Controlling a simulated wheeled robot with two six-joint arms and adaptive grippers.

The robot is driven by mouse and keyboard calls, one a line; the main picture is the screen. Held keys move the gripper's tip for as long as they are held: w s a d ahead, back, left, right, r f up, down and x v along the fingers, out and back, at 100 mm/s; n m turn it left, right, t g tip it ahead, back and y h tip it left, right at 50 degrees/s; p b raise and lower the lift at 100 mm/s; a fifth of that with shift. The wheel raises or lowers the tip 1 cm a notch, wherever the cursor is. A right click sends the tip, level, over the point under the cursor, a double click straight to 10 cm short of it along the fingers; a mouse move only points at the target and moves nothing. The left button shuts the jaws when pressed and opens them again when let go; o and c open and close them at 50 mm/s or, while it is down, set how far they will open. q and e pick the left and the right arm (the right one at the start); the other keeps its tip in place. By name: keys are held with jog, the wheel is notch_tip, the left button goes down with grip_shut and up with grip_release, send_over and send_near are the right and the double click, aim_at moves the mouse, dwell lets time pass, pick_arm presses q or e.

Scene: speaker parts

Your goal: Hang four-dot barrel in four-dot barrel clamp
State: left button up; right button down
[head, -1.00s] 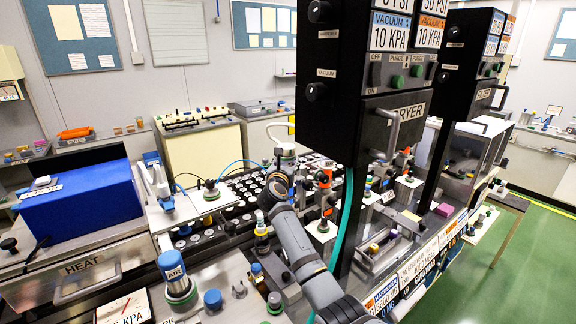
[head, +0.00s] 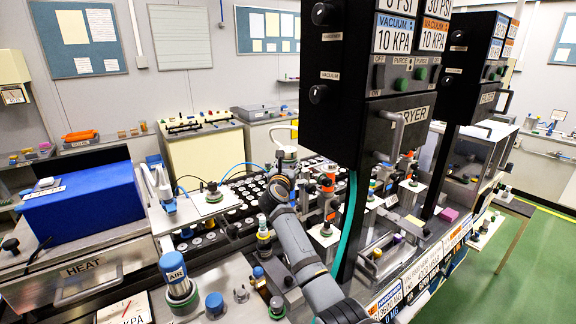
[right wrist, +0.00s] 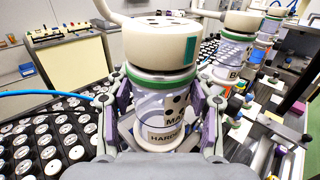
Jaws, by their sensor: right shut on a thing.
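A barrel with a cream lid and a green band (right wrist: 160,95) fills the middle of the right wrist view. Black dots show on its clear wall, but I cannot count them all. In the head view my right gripper (head: 278,186) is at the barrel's near side, below the cream lid (head: 286,153). I cannot make out which holder is the four-dot clamp. My left gripper is not in view.
A dark rack (right wrist: 45,125) with several white-topped round parts lies left of the barrel. More lidded barrels (right wrist: 239,48) stand behind at the right. The black dryer tower (head: 360,80) stands close right of my arm. A blue box (head: 82,195) sits at the left.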

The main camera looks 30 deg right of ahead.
jog(key=shift+f, duration=0.2)
jog(key=shift+c, duration=2.1)
grip_release()
jog(key=shift+s+f, duration=0.1)
jog(key=shift+f, duration=0.05)
jog(key=v, duration=1.2)
